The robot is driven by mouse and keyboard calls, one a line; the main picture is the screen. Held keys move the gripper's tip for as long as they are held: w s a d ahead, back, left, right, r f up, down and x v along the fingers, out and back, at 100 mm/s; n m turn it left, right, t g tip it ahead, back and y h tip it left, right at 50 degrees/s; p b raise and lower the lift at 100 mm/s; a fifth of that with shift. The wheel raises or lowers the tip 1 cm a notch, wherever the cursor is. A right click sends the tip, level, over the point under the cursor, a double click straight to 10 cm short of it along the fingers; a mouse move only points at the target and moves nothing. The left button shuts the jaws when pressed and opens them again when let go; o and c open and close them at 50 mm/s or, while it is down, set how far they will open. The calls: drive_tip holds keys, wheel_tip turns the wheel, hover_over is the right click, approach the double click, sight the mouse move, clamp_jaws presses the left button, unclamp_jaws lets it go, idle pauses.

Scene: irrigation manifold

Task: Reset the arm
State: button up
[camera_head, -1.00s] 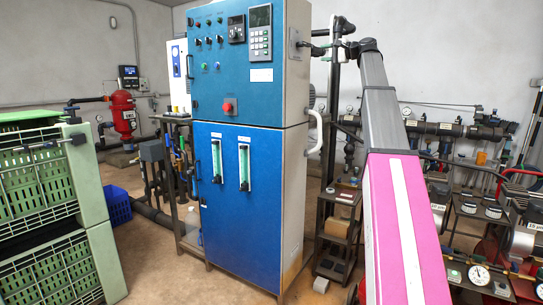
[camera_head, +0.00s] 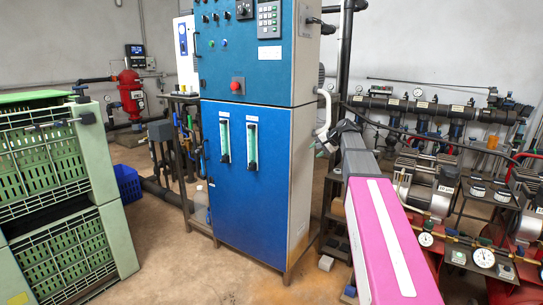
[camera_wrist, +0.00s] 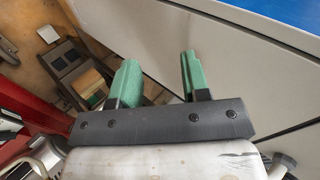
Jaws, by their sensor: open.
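My gripper (camera_wrist: 160,82) shows in the wrist view with two green fingers held apart and nothing between them. In the head view my gripper (camera_head: 325,144) is small, at the end of my pink and grey arm, close to the right side of the blue cabinet (camera_head: 260,190). The grey side panel of that cabinet fills much of the wrist view (camera_wrist: 240,60) beyond the fingers. I cannot tell whether the fingers touch it.
Green crates (camera_head: 108,165) are stacked at the left. A red filter tank (camera_head: 131,95) stands behind. Pumps (camera_head: 425,185) and gauges (camera_head: 484,258) crowd the right, below a dark manifold pipe (camera_head: 430,108). Bare floor (camera_head: 185,270) lies between the crates and the cabinet.

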drive_tip(key=s+a+f+n+g+h, duration=0.1)
drive_tip(key=s+f+h, duration=0.1)
drive_tip(key=s+f, duration=0.65)
drive_tip(key=s+a+f+n+g+h, duration=0.15)
drive_tip(key=s+f, duration=0.35)
drive_tip(key=f, duration=0.7)
drive_tip(key=s+f+n+g+h, duration=0.1)
drive_tip(key=s+f+g+h, duration=0.1)
drive_tip(key=s+f, duration=0.5)
drive_tip(key=s+d+f+n+g+h, duration=0.1)
drive_tip(key=s+f+n+h, duration=0.1)
drive_tip(key=s+f, duration=0.6)
drive_tip(key=s, duration=0.4)
drive_tip(key=shift+d+g, duration=0.2)
drive_tip(key=shift+g, duration=0.15)
drive_tip(key=shift+s, duration=0.1)
